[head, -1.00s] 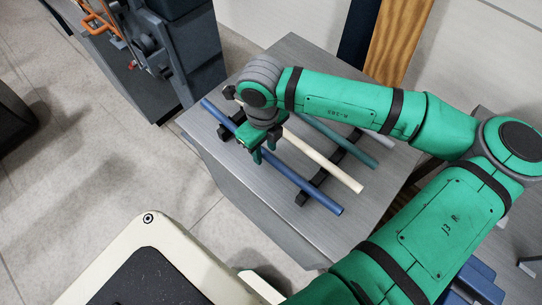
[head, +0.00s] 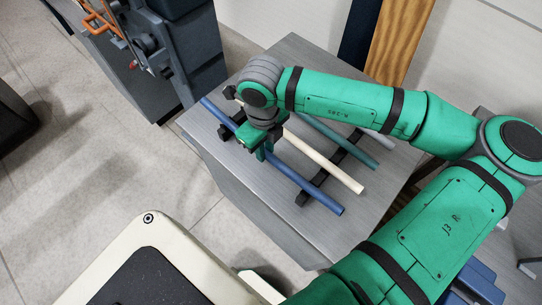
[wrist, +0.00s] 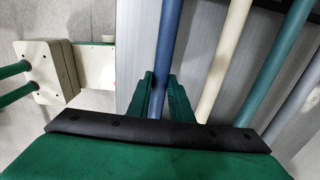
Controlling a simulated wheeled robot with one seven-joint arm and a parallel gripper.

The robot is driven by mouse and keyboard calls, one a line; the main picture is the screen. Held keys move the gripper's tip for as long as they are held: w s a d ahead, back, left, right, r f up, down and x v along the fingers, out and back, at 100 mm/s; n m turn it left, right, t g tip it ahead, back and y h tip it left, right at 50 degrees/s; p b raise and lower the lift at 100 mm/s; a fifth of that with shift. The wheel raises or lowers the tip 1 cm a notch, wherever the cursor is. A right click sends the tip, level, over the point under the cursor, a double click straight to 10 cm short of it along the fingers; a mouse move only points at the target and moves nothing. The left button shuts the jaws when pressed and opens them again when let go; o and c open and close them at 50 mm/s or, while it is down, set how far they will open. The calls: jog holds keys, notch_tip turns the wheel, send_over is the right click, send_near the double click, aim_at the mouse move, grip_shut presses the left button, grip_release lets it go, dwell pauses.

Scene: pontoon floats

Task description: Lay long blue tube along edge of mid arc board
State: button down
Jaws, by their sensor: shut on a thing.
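The long blue tube (head: 302,183) lies slantwise across dark notched rests on a grey table, the leftmost of several tubes there. My gripper (head: 264,154) is over it and shut on it, around its middle. In the wrist view the blue tube (wrist: 168,45) runs between the two green fingers (wrist: 160,97). The tube appears still level with its neighbours, on the rests. I cannot make out the mid arc board in either view.
A cream tube (head: 325,162), a teal tube (head: 340,143) and a grey-blue tube (head: 379,141) lie parallel to the right on the grey table (head: 232,178). A dark grey machine with orange parts (head: 100,18) stands at the upper left. Floor is clear left of the table.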

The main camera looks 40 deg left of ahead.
aim_at(266, 151)
jog(key=shift+w+r, duration=0.1)
jog(key=shift+r, duration=2.65)
jog(key=shift+d+r, duration=0.1)
jog(key=shift+r, duration=0.3)
